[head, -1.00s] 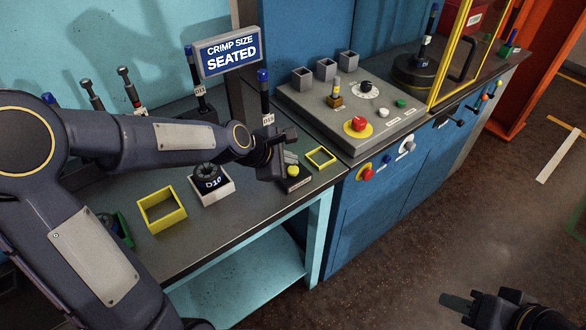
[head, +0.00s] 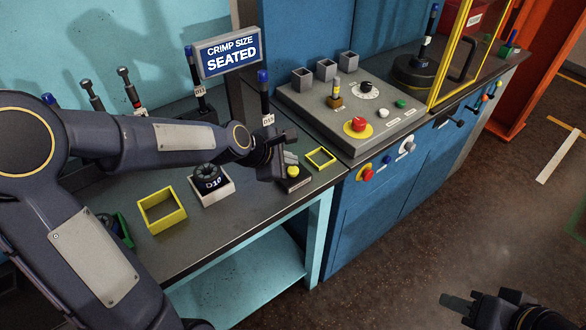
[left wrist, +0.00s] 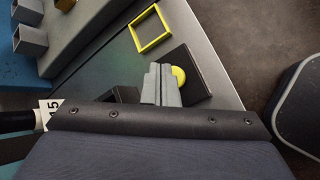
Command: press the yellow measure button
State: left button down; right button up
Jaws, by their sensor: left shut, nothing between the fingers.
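The yellow measure button (head: 293,171) sits on a small dark box (head: 296,184) near the front edge of the grey bench. My left gripper (head: 291,159) is shut and empty, its fingertips just behind the button in the head view. In the left wrist view the grey fingers (left wrist: 161,86) are closed together and partly cover the left side of the yellow button (left wrist: 179,76). I cannot tell whether they touch it. My right gripper (head: 458,303) is at the lower right, over the floor, far from the bench; its finger opening is unclear.
A sign (head: 230,53) reads "CRIMP SIZE SEATED". A yellow square frame (head: 320,158) lies right of the button box. A D10 die block (head: 211,184) and a yellow tray (head: 162,211) stand left. A control panel (head: 350,110) with a red button (head: 359,124) is behind right.

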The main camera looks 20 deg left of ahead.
aim_at(289, 172)
dwell(0.5)
pick_arm(q)
jog(key=shift+f+b, duration=0.35)
jog(key=shift+f, duration=0.05)
jog(key=shift+f+b, duration=0.4)
jog(key=shift+f, duration=0.1)
dwell(0.5)
dwell(0.3)
jog(key=shift+r+p, duration=0.9)
notch_tip(289, 172, up, 5)
jog(key=p, duration=0.5)
jog(key=shift+r, duration=0.1)
